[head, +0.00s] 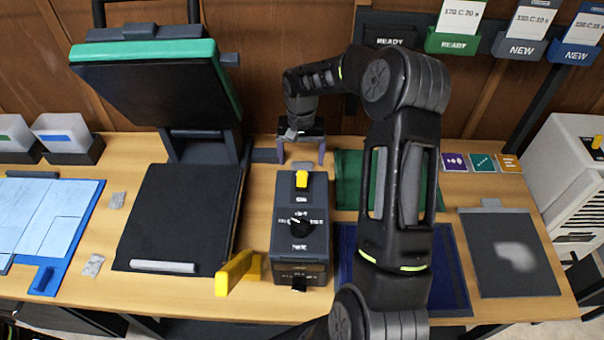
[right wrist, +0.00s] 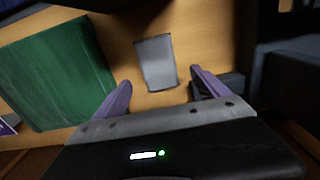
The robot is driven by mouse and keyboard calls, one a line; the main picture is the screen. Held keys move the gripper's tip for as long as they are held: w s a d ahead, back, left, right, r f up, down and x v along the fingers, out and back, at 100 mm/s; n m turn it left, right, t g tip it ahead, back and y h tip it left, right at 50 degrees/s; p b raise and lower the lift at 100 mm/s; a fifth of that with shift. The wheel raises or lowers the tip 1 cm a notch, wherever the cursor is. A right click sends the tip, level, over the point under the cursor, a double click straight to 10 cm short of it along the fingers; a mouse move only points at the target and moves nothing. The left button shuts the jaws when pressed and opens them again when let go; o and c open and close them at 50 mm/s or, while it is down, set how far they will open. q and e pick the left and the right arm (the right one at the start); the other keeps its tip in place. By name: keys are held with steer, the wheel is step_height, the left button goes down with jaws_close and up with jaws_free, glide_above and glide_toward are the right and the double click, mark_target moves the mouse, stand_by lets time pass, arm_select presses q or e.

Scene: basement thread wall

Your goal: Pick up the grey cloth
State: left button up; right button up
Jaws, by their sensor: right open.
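A small grey rectangular piece (right wrist: 155,62), which looks like the grey cloth, lies flat on the wooden table in the right wrist view. It is just beyond my right gripper's two purple fingers (right wrist: 163,95), roughly midway between their lines, with no visible contact. In the head view my right gripper (head: 302,155) points down at the back of the table, behind the dark control box. Its fingers are apart and nothing shows between them. The cloth is hard to make out in the head view. My left gripper is not in view.
The control box (head: 300,258) with a yellow switch stands in front of the gripper. A green cloth (head: 348,178) lies right of it, and a blue one (head: 452,285) nearer, both partly behind my arm. The open press (head: 182,215) stands left. A dark pad (head: 490,270) lies at right.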

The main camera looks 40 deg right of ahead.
mark_target(302, 166)
steer(key=shift+f+p, duration=0.5)
steer(key=shift+f, duration=0.1)
step_height(302, 166, down, 4)
steer(key=shift+s+r+p, duration=0.1)
steer(key=shift+r+p, duration=0.15)
steer(key=shift+p, duration=0.4)
steer(key=shift+f, duration=0.3)
steer(key=shift+c, duration=0.2)
steer(key=c, duration=1.4)
steer(key=shift+r, duration=0.15)
steer(key=shift+r, duration=0.35)
step_height(302, 166, up, 9)
steer(key=b, duration=0.2)
steer(key=shift+b, duration=0.35)
